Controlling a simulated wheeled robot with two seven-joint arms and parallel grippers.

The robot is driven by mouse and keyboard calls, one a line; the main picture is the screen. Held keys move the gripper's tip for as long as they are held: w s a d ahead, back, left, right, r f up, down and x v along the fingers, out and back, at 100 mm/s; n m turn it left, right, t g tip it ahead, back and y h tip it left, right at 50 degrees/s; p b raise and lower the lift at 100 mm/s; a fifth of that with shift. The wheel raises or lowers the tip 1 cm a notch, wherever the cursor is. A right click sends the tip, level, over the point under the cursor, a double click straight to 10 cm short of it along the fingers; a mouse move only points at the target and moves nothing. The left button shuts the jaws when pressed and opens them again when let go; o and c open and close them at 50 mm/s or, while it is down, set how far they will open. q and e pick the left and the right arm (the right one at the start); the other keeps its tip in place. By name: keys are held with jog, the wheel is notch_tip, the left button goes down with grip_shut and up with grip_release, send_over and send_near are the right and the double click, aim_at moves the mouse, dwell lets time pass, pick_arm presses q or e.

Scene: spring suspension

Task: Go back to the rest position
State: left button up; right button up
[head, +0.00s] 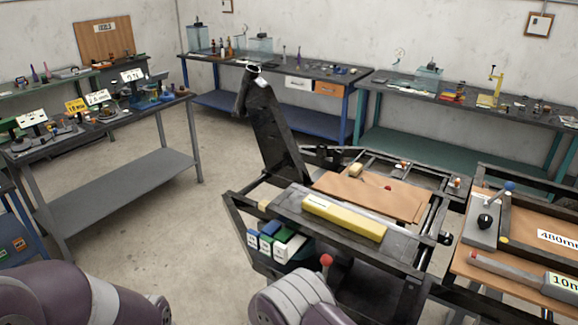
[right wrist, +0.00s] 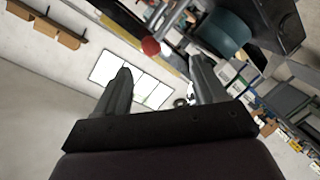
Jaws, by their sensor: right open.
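In the head view, parts of my own arms show at the bottom edge, and neither gripper is in that view. My right gripper (right wrist: 160,88) shows in the right wrist view with its two dark fingers apart and nothing between them. Beyond the fingers are a pale wall and bright white panels (right wrist: 135,78). A red ball-shaped knob (right wrist: 151,46) and a teal cylindrical part (right wrist: 222,32) are near the right finger; I cannot tell how close. In the head view, a red-topped lever (head: 326,261) stands just above my arm link. My left gripper is out of view.
A black-framed workbench (head: 408,268) with a yellow bar (head: 343,217) and a tall black upright (head: 268,125) stands close ahead. Another bench with a wooden top (head: 512,272) is at right. A grey table (head: 115,185) is at left. Open floor (head: 180,235) lies between.

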jog(key=s+a+f+g+y, duration=0.35)
jog(key=a+f+y, duration=0.25)
jog(key=f, duration=0.2)
jog(key=s+g+y, duration=0.3)
jog(key=s+g, duration=0.1)
jog(key=s, duration=0.1)
jog(key=s+d+r+m+g, duration=0.3)
jog(key=s+d+r+g, duration=0.2)
jog(key=s+d+r, duration=1)
jog(key=s+d, duration=0.1)
jog(key=d, duration=0.2)
jog(key=shift+d+h+b, duration=0.3)
jog(key=shift+d+h, duration=0.05)
jog(key=shift+h, duration=0.05)
jog(key=shift+s+r, duration=0.1)
jog(key=shift+s, duration=0.15)
